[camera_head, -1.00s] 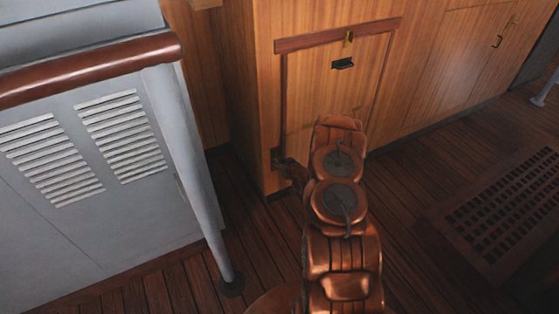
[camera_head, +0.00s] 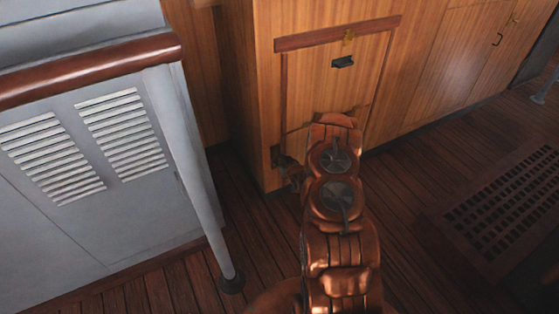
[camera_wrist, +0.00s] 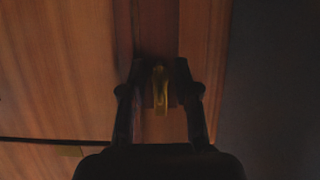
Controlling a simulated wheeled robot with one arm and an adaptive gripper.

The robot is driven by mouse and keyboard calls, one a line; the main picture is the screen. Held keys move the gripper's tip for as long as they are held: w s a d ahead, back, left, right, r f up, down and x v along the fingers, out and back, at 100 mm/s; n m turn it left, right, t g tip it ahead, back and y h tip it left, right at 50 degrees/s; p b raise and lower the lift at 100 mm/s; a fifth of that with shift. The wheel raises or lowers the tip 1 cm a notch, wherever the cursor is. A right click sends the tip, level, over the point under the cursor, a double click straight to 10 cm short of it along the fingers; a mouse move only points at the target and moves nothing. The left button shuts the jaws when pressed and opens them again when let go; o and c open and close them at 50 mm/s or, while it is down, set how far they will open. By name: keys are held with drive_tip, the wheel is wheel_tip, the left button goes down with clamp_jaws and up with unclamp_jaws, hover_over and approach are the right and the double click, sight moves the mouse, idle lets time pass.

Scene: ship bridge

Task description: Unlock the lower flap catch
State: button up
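The wooden flap (camera_head: 330,85) is closed, set in the cabinet front, with a dark handle (camera_head: 343,62) and a brass upper catch (camera_head: 348,37). My gripper (camera_head: 278,156) is at the flap's lower left area, low on the cabinet in the head view. In the wrist view a small brass catch (camera_wrist: 160,90) sits between the two dark fingertips of my gripper (camera_wrist: 160,72). The fingers stand apart, one each side of it, with narrow gaps showing. The picture is dark, so contact is unclear. In the head view this catch is hidden.
A grey console (camera_head: 90,200) with louvres and a wooden rail stands at the left, with a grey post (camera_head: 195,170) beside my arm. More wooden cabinet doors (camera_head: 460,60) run to the right. A floor grating (camera_head: 500,205) lies at the right; the planked floor between is clear.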

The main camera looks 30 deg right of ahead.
drive_tip(key=shift+s, duration=0.1)
drive_tip(key=v, duration=1.1)
drive_tip(key=shift+s+r, duration=0.2)
drive_tip(key=shift+s, duration=0.15)
idle(0.4)
